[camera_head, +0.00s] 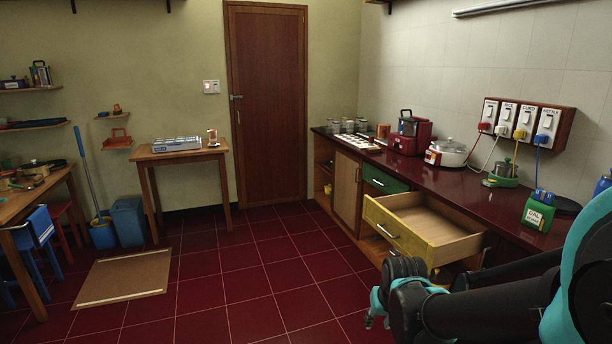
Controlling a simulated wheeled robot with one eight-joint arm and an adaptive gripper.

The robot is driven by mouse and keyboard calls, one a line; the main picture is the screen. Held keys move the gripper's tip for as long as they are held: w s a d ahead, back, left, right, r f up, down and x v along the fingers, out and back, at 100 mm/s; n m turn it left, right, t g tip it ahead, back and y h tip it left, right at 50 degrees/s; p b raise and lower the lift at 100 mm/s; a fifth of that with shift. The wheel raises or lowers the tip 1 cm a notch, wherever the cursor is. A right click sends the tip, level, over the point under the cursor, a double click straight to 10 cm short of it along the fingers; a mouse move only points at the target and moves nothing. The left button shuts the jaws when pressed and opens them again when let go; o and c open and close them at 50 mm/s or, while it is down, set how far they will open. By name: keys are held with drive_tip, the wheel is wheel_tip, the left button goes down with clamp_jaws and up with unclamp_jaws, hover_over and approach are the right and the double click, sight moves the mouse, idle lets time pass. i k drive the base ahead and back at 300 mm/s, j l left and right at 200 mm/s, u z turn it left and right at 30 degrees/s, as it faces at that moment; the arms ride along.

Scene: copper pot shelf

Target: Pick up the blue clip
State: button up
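A small blue piece that looks like the blue clip (543,196) sits at the top of a green packet (537,215) with a white label. The packet stands upright on the dark red counter (508,206) at the right. My gripper (374,308), teal and black, is low in front of the open yellow drawer, at the end of my dark arm. It is well to the left of the blue piece and lower in the picture, apart from it. My arm hides most of the gripper, and its fingers are too unclear to tell whether they are open.
The open yellow drawer (401,231) juts out below the counter, close to my gripper. A dark round plate (562,204), a white cooker (446,152) and a red appliance (409,138) stand on the counter. A flat board (124,276) lies on the floor. The middle floor is clear.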

sight(541, 195)
drive_tip(key=z, duration=1.4)
